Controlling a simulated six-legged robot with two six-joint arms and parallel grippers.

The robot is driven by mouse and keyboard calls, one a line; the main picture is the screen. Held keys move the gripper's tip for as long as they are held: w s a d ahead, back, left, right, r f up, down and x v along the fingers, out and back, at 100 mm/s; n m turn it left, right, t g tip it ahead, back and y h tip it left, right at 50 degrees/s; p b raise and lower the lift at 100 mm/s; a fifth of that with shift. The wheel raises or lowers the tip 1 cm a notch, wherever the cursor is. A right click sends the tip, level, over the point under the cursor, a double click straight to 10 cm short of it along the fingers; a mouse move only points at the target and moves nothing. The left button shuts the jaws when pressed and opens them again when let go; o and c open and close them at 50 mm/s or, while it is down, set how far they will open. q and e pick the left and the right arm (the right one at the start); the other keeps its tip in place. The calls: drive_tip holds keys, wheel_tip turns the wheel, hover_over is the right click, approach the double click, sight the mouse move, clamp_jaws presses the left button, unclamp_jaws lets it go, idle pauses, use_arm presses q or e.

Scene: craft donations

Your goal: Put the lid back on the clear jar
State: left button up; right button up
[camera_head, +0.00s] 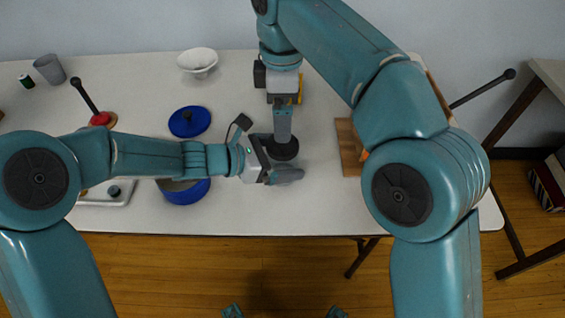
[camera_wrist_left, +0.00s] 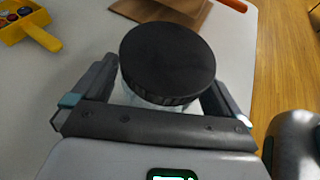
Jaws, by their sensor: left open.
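The clear jar (camera_wrist_left: 128,97) stands between the fingers of my left gripper (camera_wrist_left: 165,75), mostly hidden under the round black lid (camera_wrist_left: 168,58). In the left wrist view the lid appears to sit on top of the jar; whether it is fully seated I cannot tell. The lid (camera_head: 284,149) also shows in the head view, beside my left gripper (camera_head: 275,162), which is open around the jar. My right gripper (camera_head: 283,122) points at the lid from the far side in the head view. Its fingers overlap there, so contact and opening are unclear.
A wooden board (camera_head: 348,145) lies to the right. A yellow tray (camera_wrist_left: 28,22) is beyond. A white bowl (camera_head: 198,60) stands at the back.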

sight(283, 161)
use_arm(q)
clamp_jaws()
use_arm(e)
drive_tip(key=n, duration=0.4)
drive_tip(key=shift+n, duration=0.3)
drive_tip(key=shift+f, duration=0.15)
wheel_tip(283, 161, down, 8)
drive_tip(key=shift+r, duration=0.1)
drive_tip(key=c, duration=1.1)
drive_tip(key=m, duration=0.6)
drive_tip(key=shift+m, duration=0.3)
